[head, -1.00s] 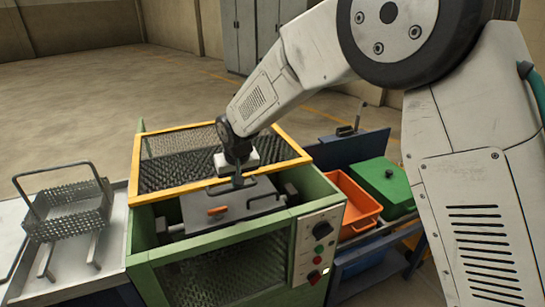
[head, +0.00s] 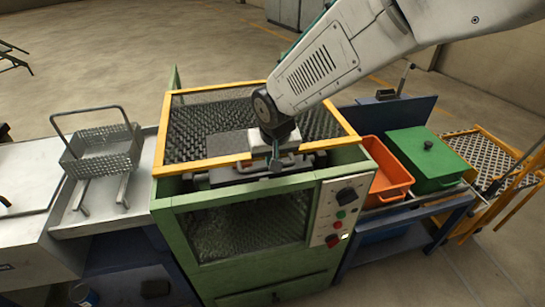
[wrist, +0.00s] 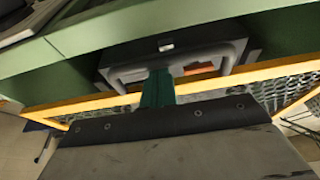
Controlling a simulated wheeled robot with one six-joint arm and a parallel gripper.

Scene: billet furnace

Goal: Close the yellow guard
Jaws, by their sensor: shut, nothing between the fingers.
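The yellow guard (head: 205,163) is a yellow frame with dark mesh on top of the green machine (head: 185,205). It lies over most of the top opening, its front bar a little behind the machine's front edge. A strip of grey lid with a handle shows in the gap. My gripper (head: 275,165) is shut and empty, at the middle of the front bar. In the wrist view, the green fingers (wrist: 158,88) cross the yellow front bar (wrist: 98,103) beside the grey handle (wrist: 175,58). Whether they touch the bar is unclear.
A control panel (head: 341,210) with a knob and buttons is at the machine's front right. A wire basket (head: 103,152) stands on the left bench. An orange bin (head: 390,168) and a green lidded box (head: 425,160) stand on the right. Floor behind is open.

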